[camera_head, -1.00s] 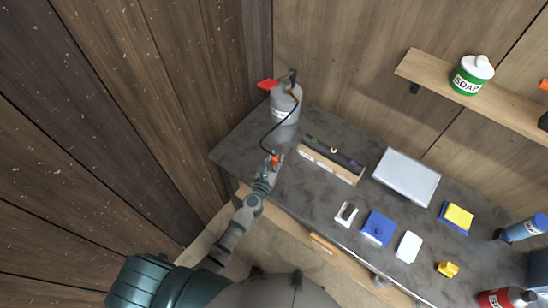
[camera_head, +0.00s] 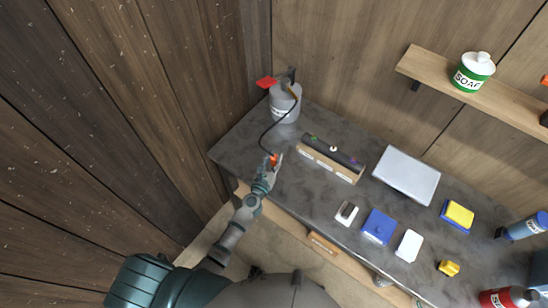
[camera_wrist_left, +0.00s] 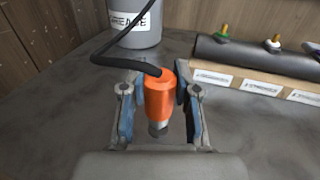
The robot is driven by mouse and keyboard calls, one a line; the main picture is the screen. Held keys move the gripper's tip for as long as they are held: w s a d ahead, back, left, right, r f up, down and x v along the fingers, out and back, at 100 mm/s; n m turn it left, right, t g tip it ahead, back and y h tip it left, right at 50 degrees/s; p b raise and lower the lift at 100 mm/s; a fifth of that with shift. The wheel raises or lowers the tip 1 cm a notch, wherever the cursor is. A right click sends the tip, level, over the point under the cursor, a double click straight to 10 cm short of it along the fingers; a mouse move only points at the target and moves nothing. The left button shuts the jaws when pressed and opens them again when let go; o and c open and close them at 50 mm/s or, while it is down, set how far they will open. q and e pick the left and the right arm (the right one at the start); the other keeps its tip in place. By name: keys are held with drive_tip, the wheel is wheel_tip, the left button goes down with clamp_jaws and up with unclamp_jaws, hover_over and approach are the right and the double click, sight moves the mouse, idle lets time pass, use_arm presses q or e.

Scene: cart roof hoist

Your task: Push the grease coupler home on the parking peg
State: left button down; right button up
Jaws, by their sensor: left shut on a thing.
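The orange grease coupler (camera_wrist_left: 159,96) is between the fingers of my left gripper (camera_wrist_left: 160,112), which is shut on it. A short grey tip shows below the orange body in the wrist view. A black hose (camera_wrist_left: 118,46) runs from its top towards the grey grease canister (camera_wrist_left: 136,24). In the head view my left gripper (camera_head: 274,163) and the coupler (camera_head: 273,158) are over the left part of the grey worktop. I cannot make out the parking peg for certain; what lies under the coupler is hidden. My right gripper is not in view.
The canister (camera_head: 284,106) stands at the back left corner. A dark bar with coloured nipples (camera_head: 333,150) lies on a labelled wooden block (camera_head: 329,165) to the right. A silver box (camera_head: 407,174), blue block (camera_head: 379,227) and several small items lie further right. Wooden walls close off left and back.

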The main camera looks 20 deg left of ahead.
use_arm(q)
drive_tip(key=shift+a+r, duration=0.1)
drive_tip(key=shift+r, duration=0.15)
drive_tip(key=shift+a+f, duration=0.1)
drive_tip(key=shift+a, duration=0.4)
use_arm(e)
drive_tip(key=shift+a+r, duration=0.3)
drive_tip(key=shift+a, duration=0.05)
use_arm(q)
drive_tip(key=shift+d, duration=0.9)
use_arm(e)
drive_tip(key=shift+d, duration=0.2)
use_arm(q)
drive_tip(key=shift+a, duration=0.15)
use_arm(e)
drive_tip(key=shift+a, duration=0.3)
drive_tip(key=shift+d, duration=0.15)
use_arm(q)
drive_tip(key=shift+a, duration=0.1)
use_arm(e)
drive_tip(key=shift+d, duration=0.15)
